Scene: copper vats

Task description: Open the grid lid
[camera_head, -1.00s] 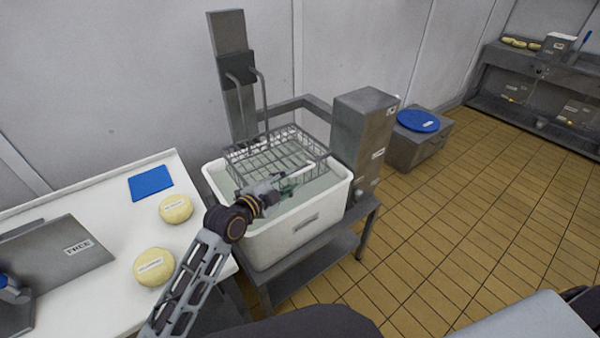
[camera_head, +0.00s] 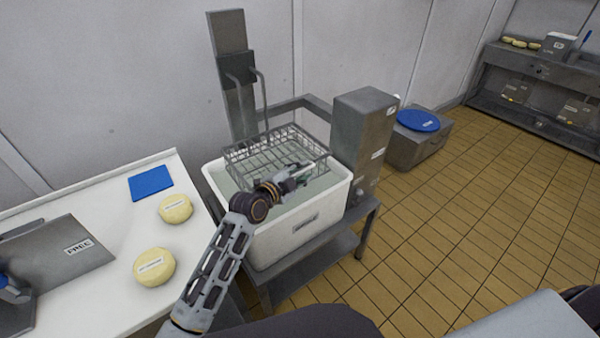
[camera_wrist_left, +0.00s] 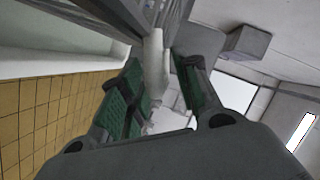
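The grid lid (camera_head: 262,153) is a grey wire frame over the white vat (camera_head: 270,247), held by a bent metal arm on an upright post. A pale bar, seemingly its handle, runs along the lid's near right side. My left gripper (camera_head: 303,176) is at that near right edge, over the vat. In the left wrist view, the green-padded fingers of my left gripper (camera_wrist_left: 158,66) stand apart, with the pale bar (camera_wrist_left: 154,62) between them. A small gap shows beside the bar, so the fingers do not look closed on it. My right gripper is out of view.
A steel box column (camera_head: 360,135) stands right of the vat. A white table (camera_head: 95,210) with yellow cheese wheels (camera_head: 154,267) and a blue mat (camera_head: 150,183) is at left. A blue round lid (camera_head: 418,121) sits on a low box. The tiled floor at right is clear.

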